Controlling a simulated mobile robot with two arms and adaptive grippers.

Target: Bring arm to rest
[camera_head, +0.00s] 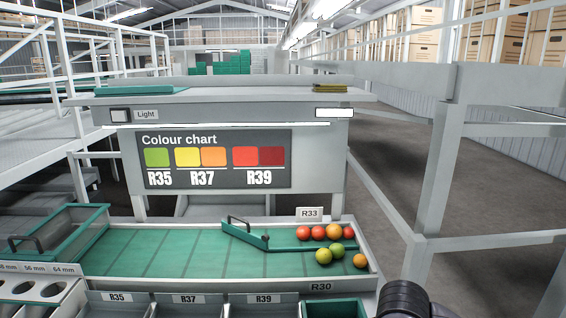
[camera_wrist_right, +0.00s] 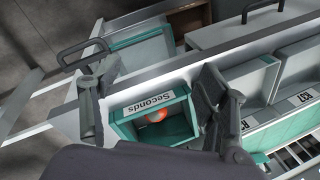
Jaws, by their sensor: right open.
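My right gripper (camera_wrist_right: 158,74) is open in the right wrist view, with its two grey fingers wide apart and nothing between them. Below it stands a green-lined box labelled "Seconds" (camera_wrist_right: 178,132), and one red-orange tomato (camera_wrist_right: 156,115) lies inside, partly hidden by the label plate. In the head view only a dark rounded part of my right arm (camera_head: 405,300) shows at the bottom edge, right of the sorting bench. My left arm and gripper are not in view.
The green sorting tray (camera_head: 180,250) holds several red, orange and green tomatoes at its right end, by a handled green divider (camera_head: 245,232). Bins marked R35 (camera_head: 117,298), R37 and R39 line the front. A colour chart (camera_head: 214,160) stands behind. Metal railing posts (camera_head: 440,160) rise at right.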

